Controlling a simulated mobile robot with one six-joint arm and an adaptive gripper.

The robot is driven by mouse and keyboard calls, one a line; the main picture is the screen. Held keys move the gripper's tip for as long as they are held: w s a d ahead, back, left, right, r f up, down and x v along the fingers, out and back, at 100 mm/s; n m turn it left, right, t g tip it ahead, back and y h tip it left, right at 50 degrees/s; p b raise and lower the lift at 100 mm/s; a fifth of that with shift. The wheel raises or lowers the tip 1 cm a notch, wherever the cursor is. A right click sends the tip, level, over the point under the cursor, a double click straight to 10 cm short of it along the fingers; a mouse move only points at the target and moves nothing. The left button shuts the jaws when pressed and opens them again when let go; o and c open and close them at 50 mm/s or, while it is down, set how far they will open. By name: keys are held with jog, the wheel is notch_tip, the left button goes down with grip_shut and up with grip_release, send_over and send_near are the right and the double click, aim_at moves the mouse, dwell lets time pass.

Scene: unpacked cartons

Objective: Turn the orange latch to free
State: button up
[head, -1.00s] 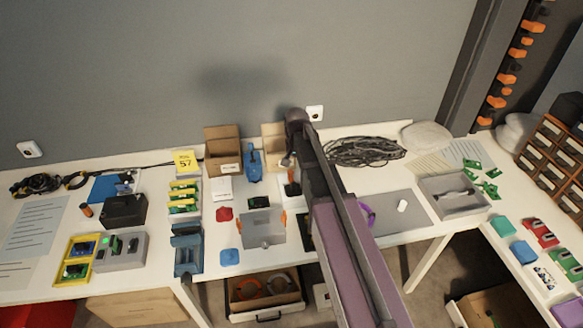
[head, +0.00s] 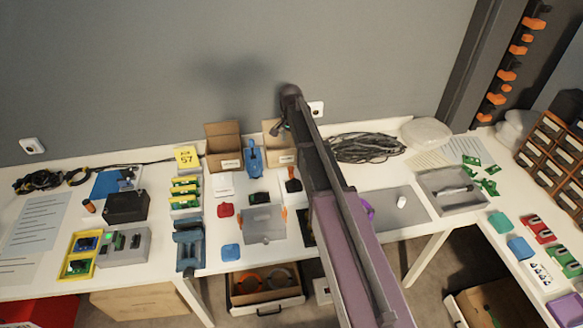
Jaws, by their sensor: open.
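A grey see-through box (head: 262,226) stands on the white table left of my arm. A small orange latch (head: 284,214) shows at its right side; its exact turn is too small to tell. My gripper (head: 276,129) is open, small in the picture, and hangs high in front of the wall, beyond the box and apart from it. Nothing shows between its fingers. My arm hides the table just right of the box.
A dark tool with an orange-brown part (head: 293,182) stands behind the box, near a blue device (head: 253,160) and open cardboard boxes (head: 223,146). A blue holder (head: 189,245) stands left. A grey tray (head: 452,191) and a cable coil (head: 366,147) lie right.

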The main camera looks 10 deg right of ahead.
aim_at(291, 168)
jog(key=shift+f+b, duration=6.65)
jog(key=shift+f, duration=0.15)
grip_shut()
